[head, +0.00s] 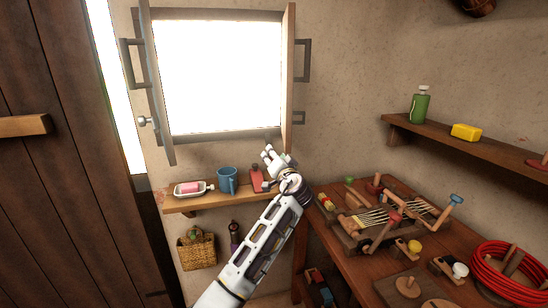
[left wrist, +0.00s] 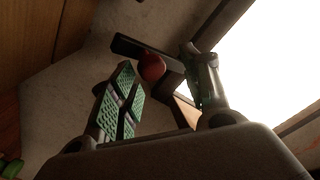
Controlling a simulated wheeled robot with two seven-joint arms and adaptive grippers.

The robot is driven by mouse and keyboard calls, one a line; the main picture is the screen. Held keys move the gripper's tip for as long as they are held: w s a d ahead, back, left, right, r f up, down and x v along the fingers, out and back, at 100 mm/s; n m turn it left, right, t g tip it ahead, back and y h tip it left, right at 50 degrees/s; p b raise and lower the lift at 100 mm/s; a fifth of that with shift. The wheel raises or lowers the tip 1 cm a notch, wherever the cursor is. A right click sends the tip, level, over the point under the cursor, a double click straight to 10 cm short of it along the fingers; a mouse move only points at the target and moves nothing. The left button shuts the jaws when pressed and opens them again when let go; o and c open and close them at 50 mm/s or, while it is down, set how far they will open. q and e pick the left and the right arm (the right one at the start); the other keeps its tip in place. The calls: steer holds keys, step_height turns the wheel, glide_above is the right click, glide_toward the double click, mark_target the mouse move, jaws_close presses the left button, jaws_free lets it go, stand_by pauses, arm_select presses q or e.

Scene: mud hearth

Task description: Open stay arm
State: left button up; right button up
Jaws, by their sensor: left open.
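The window (head: 222,80) has two wooden leaves, the left leaf (head: 155,90) and the right leaf (head: 289,75), both swung out from the bright opening. A small dark bracket (head: 299,118) sits low beside the right leaf. In the left wrist view a dark bar (left wrist: 128,45) with a round red knob (left wrist: 151,67) lies by the window edge; it looks like the stay arm. My left gripper (head: 270,152) is open below the right leaf. In the left wrist view its fingers (left wrist: 158,62) stand apart, with the knob seen between them; contact cannot be told. My right gripper is out of view.
Under the window, a shelf (head: 215,203) holds a soap dish (head: 193,188), a blue mug (head: 227,180) and a red bottle (head: 256,180) close to my gripper. A crowded workbench (head: 440,262) stands right, under a wall shelf (head: 465,150). A dark door (head: 60,150) is at left.

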arm_select(q)
steer(key=v, duration=1.1)
steer(key=shift+r, duration=0.2)
steer(key=shift+w+f, duration=0.1)
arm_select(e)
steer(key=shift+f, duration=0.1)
